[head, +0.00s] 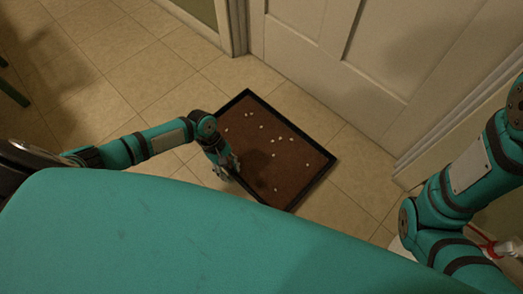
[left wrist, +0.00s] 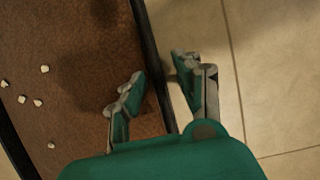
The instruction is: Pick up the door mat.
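The door mat (head: 262,150) is a brown rectangle with a raised black rim, lying flat on the tiled floor before a white door. Several small whitish pieces are scattered on it. My left gripper (head: 231,168) is at the mat's left edge in the head view. In the left wrist view the left gripper (left wrist: 157,76) is open, one finger over the brown mat surface (left wrist: 85,95) and the other over the tiles, with the black rim between them. I cannot tell whether the fingers touch the rim. My right arm shows at the right, but its gripper is not visible.
The white door (head: 340,45) and its frame stand just behind the mat. Bare floor tiles (head: 120,75) lie open to the left. A red and white object (head: 492,248) shows partly at the lower right. A dark thing (head: 12,92) is at the left edge.

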